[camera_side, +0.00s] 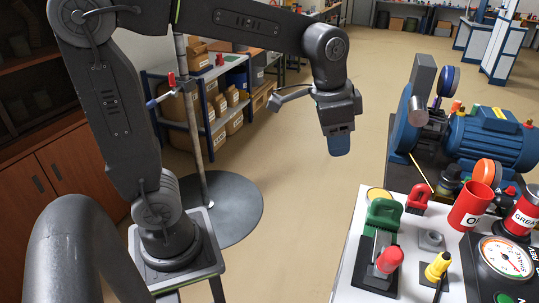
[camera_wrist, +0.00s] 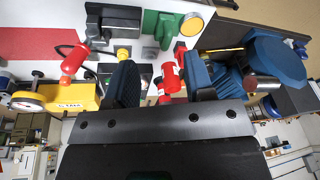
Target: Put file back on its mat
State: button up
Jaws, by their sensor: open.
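My gripper (camera_side: 339,143) hangs in the air left of the white worktop (camera_side: 349,272), fingers pointing down. In the wrist view its two blue fingers stand apart and my gripper (camera_wrist: 161,80) is open, with nothing held between them. I cannot make out the file for certain in either view. A yellow-handled item (camera_side: 438,266) stands near the worktop's front, but I cannot tell what it is. A flat red area (camera_wrist: 35,45) lies on the white surface in the wrist view; whether it is the mat is unclear.
A green and grey fixture with a red knob (camera_side: 390,259), a red cup (camera_side: 471,206), a red grease can (camera_side: 524,214) and a gauge (camera_side: 505,257) crowd the worktop. A blue motor (camera_side: 492,138) stands behind. Open floor lies left of the worktop.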

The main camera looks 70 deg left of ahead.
jog(key=s+f+n+t, duration=0.1)
jog(key=s+n, duration=0.1)
jog(key=s, duration=0.4)
jog(key=s+a+f+n+t, duration=0.1)
jog(key=s+n, duration=0.1)
jog(key=s, duration=0.5)
jog(key=shift+a+n+t, duration=0.2)
jog(key=shift+n+t, duration=0.1)
jog(key=shift+t, duration=0.1)
